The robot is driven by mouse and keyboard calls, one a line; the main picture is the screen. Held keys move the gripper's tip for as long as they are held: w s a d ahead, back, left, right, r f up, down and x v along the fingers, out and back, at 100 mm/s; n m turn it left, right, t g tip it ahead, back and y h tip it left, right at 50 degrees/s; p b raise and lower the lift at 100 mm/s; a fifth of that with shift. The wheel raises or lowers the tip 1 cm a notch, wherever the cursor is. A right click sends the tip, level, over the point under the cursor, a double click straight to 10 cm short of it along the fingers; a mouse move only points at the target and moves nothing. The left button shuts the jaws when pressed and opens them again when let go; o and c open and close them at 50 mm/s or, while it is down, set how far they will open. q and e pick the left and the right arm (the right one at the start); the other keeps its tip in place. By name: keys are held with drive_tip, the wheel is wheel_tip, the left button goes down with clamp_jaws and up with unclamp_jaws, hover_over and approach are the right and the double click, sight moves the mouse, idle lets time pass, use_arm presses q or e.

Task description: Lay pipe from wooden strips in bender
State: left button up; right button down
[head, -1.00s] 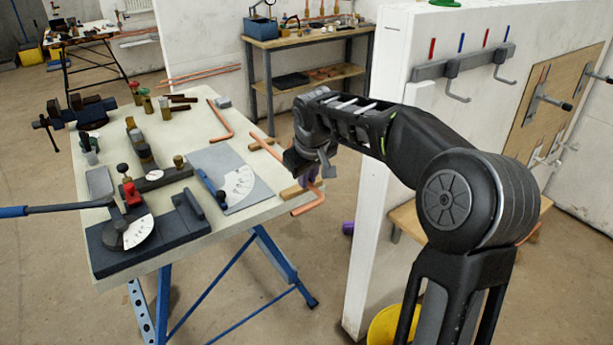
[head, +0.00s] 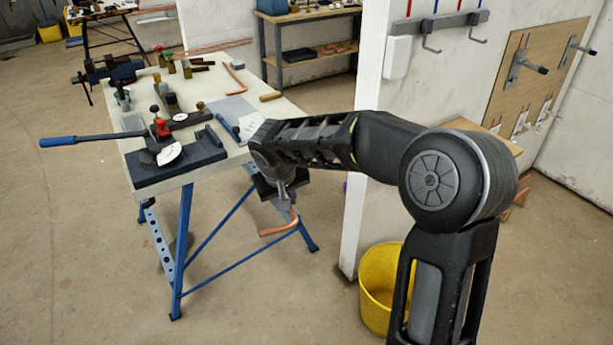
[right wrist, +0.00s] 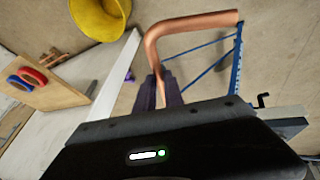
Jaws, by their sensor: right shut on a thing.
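My right gripper (right wrist: 160,92) is shut on a bent copper pipe (right wrist: 190,22), which shows an L-shaped bend in the right wrist view. In the head view the pipe (head: 279,228) hangs off the near right side of the workbench, below its top and clear of it. The gripper's jaws are partly hidden there behind my arm. The bender (head: 170,152), with a long blue-handled lever (head: 85,140) and a white dial, stands on the bench's near edge. A wooden strip (head: 270,97) lies at the bench's right edge. My left gripper is not in view.
The workbench (head: 235,80) has blue folding legs. Another bent pipe (head: 236,78) and several fittings lie on it. A white partition wall (head: 368,150) stands close right of my arm, with a yellow bucket (head: 378,290) at its foot. Open floor lies in front of the bench.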

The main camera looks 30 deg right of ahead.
drive_tip(key=s+a+f+n, duration=0.1)
drive_tip(key=a+f, duration=0.1)
drive_tip(key=a, duration=0.4)
drive_tip(key=s+a+f, duration=0.2)
drive_tip(key=a+f, duration=0.1)
drive_tip(key=a, duration=0.4)
drive_tip(key=shift+a+f+n+t+y, duration=0.2)
drive_tip(key=shift+a+n+t+y, duration=0.1)
drive_tip(key=shift+n+y, duration=0.1)
